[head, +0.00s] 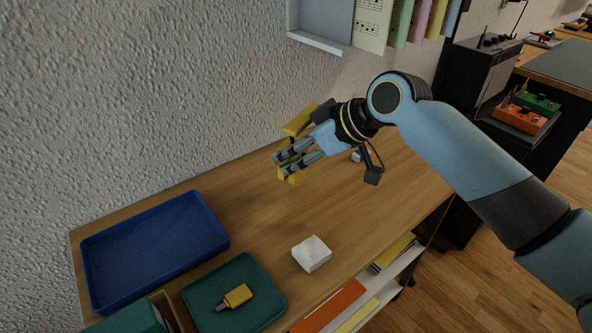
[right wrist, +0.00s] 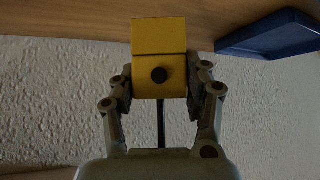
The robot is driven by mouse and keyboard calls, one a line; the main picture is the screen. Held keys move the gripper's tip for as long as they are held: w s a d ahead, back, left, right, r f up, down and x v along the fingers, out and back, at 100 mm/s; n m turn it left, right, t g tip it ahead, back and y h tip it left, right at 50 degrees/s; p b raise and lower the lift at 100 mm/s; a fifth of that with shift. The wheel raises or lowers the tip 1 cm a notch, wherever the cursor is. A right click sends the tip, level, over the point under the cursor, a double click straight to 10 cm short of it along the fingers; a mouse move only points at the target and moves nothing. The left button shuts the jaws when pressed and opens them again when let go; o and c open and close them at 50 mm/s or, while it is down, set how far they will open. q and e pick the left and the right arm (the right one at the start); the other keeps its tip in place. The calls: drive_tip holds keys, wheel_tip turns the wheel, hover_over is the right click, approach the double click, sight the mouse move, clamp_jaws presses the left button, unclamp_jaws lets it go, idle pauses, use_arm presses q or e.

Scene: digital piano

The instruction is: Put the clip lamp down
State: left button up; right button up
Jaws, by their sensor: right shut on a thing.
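My right gripper (head: 284,163) is shut on the yellow clip lamp (head: 298,121), above the back part of the wooden desk. A yellow part of the lamp shows above the fingers and another below them; the fingers hide the middle. In the right wrist view, the lamp's yellow block (right wrist: 159,40) with a black knob sits between the two fingers (right wrist: 160,88). A thin black stem runs from it toward the palm. I cannot tell whether the lamp touches the desk. My left gripper is not in view.
On the desk (head: 262,215) are a blue tray (head: 220,232), a green tray (head: 273,290) holding a yellow and grey item (head: 238,296), and a white block (head: 312,254). A small item (head: 357,155) lies behind my wrist. The desk's middle is clear. A textured wall (head: 120,110) stands behind.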

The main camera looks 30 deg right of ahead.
wheel_tip(320, 180, down, 4)
drive_tip(key=shift+r+b, duration=0.2)
drive_tip(key=shift+b, duration=0.1)
drive_tip(key=shift+f, duration=0.15)
drive_tip(key=shift+f, duration=0.2)
drive_tip(key=o, duration=1)
